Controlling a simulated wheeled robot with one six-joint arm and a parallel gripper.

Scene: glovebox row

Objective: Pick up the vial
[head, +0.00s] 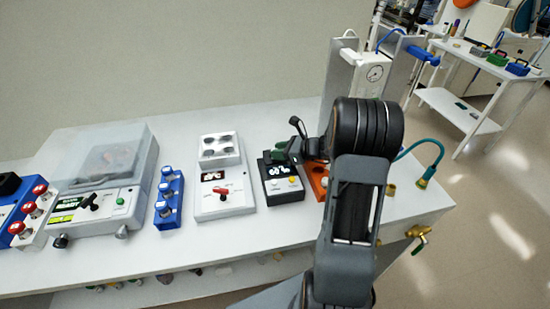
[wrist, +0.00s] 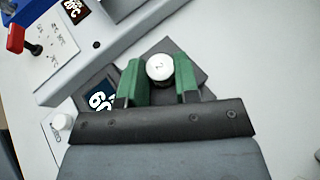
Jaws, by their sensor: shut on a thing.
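The vial (wrist: 160,67) shows in the wrist view from above as a round white cap with a small mark on it. My gripper (wrist: 159,84) has a green finger on each side of the vial and is shut on it. The vial's body is hidden under its cap. In the head view my gripper (head: 284,152) is over the back of a black device with a lit display (head: 283,184). The vial cannot be made out there. A dark grey block (wrist: 193,50) lies below the vial; I cannot tell whether the vial sits in it or is clear of it.
Left of the black device stands a white device with a red handle (head: 222,194), then a blue rack (head: 169,198) and a grey lidded machine (head: 100,165). An orange block (head: 316,177) is close on the right. The white bench (head: 235,250) is clear in front.

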